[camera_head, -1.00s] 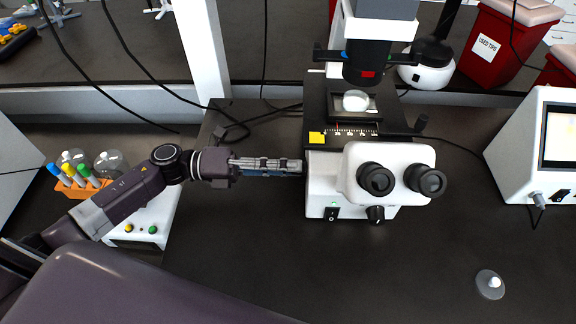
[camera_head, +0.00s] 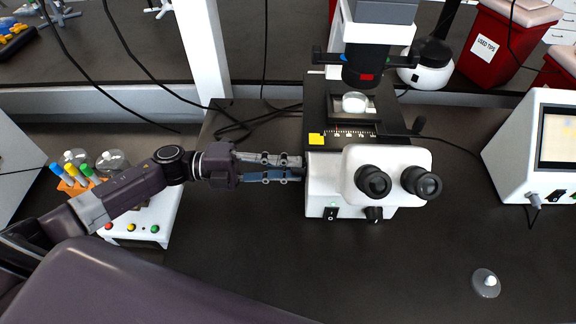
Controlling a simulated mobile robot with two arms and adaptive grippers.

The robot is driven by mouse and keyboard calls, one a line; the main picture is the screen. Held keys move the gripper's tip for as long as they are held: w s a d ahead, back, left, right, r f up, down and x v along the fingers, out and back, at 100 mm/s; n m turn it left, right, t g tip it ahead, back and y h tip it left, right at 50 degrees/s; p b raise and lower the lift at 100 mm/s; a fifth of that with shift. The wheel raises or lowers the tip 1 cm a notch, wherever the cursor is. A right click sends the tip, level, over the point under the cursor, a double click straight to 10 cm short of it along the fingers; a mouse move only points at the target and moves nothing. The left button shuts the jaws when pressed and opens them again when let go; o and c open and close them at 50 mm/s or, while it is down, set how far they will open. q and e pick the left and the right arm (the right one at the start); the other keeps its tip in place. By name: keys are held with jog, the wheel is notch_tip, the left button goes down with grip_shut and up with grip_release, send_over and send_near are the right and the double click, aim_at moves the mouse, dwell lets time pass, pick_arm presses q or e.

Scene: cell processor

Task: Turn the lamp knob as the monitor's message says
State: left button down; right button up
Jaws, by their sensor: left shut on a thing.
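The white microscope (camera_head: 322,187) stands at the middle of the bench. My left gripper (camera_head: 300,168) reaches in from the left, with its fingertips at the microscope's left side. It is shut on a small part there, apparently a side knob, which the fingers hide. A black knob with a pale mark (camera_head: 374,214) sits low on the microscope's front, beside a black power switch (camera_head: 330,213) with a green light; the gripper is apart from both. The monitor (camera_head: 560,137) at the right edge is cut off, and its message cannot be read. My right gripper is not in view.
An orange rack of tubes (camera_head: 72,187) and a white device with coloured buttons (camera_head: 140,233) are at left. Cables (camera_head: 240,128) lie behind my gripper. A small clear dish (camera_head: 486,284) lies at front right. The bench before the microscope is clear.

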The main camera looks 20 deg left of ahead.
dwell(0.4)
pick_arm(q)
jog(key=c, duration=1.7)
grip_release()
jog(key=shift+c, duration=0.2)
jog(key=v, duration=1.2)
